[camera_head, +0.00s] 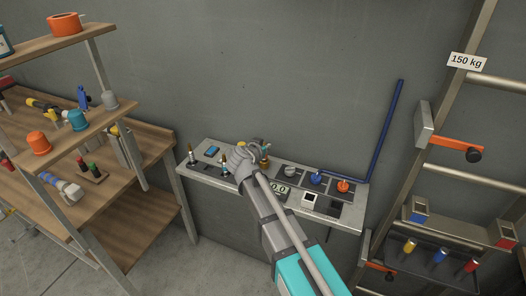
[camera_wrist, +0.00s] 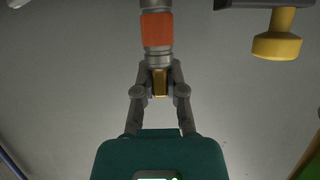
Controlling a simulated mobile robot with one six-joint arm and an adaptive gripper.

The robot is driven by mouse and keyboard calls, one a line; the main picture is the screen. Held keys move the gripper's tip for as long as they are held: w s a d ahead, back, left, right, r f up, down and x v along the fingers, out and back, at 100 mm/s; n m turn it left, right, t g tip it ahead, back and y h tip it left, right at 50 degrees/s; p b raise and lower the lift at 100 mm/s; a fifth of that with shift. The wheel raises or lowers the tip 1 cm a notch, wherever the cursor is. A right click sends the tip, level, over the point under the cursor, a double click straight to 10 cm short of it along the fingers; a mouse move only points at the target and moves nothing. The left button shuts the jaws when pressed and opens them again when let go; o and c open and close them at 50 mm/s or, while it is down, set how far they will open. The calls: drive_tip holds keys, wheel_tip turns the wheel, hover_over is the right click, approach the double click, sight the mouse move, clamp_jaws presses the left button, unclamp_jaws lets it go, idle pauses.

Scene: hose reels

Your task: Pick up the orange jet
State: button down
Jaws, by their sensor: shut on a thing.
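The orange jet (camera_wrist: 157,30), a grey fitting with a wide orange band and a brass-coloured end, shows at the top of the wrist view, its far end cut off by the frame. My gripper (camera_wrist: 160,84) is shut on its brass end, with one finger on each side. In the head view my gripper (camera_head: 262,149) is over the back of the metal bench. There the jet is mostly hidden by my arm, and I cannot tell its gap to the bench.
The metal bench (camera_head: 349,219) carries a blue piece (camera_head: 317,178), an orange piece (camera_head: 344,186) and upright fittings on its left. Wooden shelves (camera_head: 130,256) stand at left, a rack with an orange bar (camera_head: 455,143) at right. A yellow part (camera_wrist: 278,44) is near the jet.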

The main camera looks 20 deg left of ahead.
wheel_tip(320, 180, up, 3)
drive_tip(key=p, duration=0.3)
drive_tip(key=shift+f, duration=0.1)
drive_tip(key=s+d+r+p, duration=0.2)
drive_tip(key=s+r+p, duration=0.8)
drive_tip(key=s, duration=0.3)
drive_tip(key=shift+s+d, duration=0.3)
drive_tip(key=shift+s, duration=0.1)
